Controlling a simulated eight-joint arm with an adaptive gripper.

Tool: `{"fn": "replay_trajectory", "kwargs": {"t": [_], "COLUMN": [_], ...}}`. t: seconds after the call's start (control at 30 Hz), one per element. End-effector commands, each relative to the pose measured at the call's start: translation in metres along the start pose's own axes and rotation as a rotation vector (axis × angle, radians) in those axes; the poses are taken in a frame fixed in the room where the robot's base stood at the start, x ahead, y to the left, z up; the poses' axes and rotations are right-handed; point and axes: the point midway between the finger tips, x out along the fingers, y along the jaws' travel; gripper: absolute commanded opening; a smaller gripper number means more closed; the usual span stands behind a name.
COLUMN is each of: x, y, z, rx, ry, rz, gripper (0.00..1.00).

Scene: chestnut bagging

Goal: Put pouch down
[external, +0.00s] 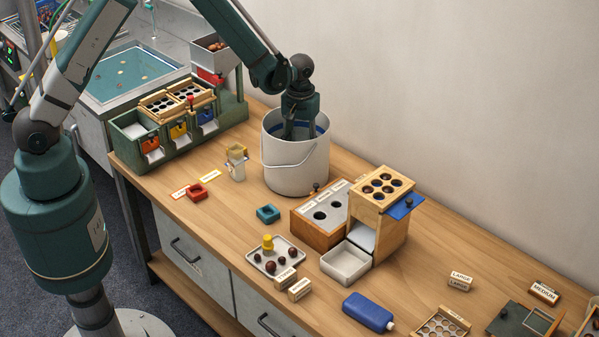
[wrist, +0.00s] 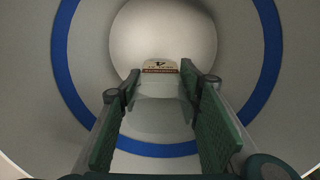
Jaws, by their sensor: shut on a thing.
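My gripper (wrist: 158,105) points down inside a white bucket (external: 296,165) on the bench, and the bucket's rim and walls surround it. In the wrist view the two green fingers are shut on a pale pouch (wrist: 160,112) with a small printed label at its far end. The pouch hangs between the fingers inside the bucket, above or near the round bottom; I cannot tell whether it touches. In the external view the fingers and the pouch are hidden by the bucket wall.
A blue ring (wrist: 265,60) lines the bucket. A wire handle (external: 290,166) hangs on its front. A green sorting rack (external: 180,150) stands to the left, a wooden box (external: 322,228) to the right.

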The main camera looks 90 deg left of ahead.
Motion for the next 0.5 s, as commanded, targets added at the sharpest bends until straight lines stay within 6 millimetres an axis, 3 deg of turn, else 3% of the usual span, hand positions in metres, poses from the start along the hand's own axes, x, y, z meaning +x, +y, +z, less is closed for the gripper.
{"fn": "replay_trajectory", "kwargs": {"t": [0.3, 0.5], "x": [0.001, 0.014], "y": [0.0, 0.0], "z": [0.0, 0.0], "rx": [0.0, 0.0], "ry": [0.0, 0.0], "rz": [0.0, 0.0], "gripper": [0.24, 0.24]}}
